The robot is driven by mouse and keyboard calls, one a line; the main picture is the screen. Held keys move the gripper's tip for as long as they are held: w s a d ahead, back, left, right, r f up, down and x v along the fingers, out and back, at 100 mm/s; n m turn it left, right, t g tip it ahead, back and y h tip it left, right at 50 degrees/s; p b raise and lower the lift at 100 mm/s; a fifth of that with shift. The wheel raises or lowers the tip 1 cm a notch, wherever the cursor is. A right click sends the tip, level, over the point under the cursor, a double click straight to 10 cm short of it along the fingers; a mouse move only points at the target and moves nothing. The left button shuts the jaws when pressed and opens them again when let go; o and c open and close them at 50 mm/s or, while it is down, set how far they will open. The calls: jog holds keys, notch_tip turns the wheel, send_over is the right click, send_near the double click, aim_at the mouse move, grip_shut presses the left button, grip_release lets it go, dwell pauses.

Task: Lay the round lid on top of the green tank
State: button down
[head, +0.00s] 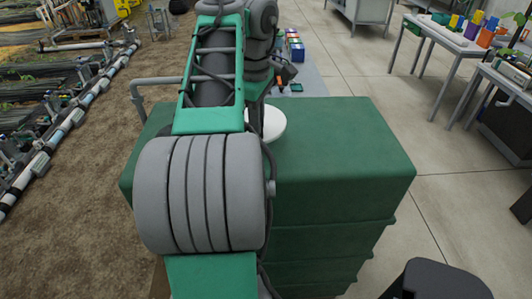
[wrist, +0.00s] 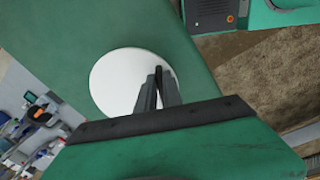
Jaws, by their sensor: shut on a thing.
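The green tank (head: 345,150) is a big box with a flat top, in the middle of the head view. Its top also shows in the wrist view (wrist: 80,35). The round white lid (wrist: 112,82) lies flat over the tank top in the wrist view. In the head view only the right part of the lid (head: 273,123) shows beside my arm. My gripper (wrist: 160,82) has its fingers close together over the lid's right part, shut on the lid. The grip point is hidden behind the fingers. I cannot tell whether the lid touches the tank top.
A grey pipe (head: 140,95) stands at the tank's left. Small coloured boxes (head: 294,46) lie beyond the tank. Tables with coloured blocks (head: 465,27) stand at the far right. A dark object (head: 435,280) is at the front right. The tank top right of the lid is clear.

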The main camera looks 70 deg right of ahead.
aim_at(267, 138)
jog(key=f+b, duration=0.1)
jog(key=f, duration=0.1)
jog(key=s+f+b, duration=0.1)
jog(key=s+d+f+b, duration=0.1)
jog(key=f, duration=0.1)
jog(key=shift+s+f, duration=0.1)
jog(key=shift+f, duration=0.2)
jog(key=shift+f+b, duration=0.2)
jog(key=shift+b, duration=0.1)
jog(key=shift+r, duration=0.15)
jog(key=c, duration=1.5)
grip_release()
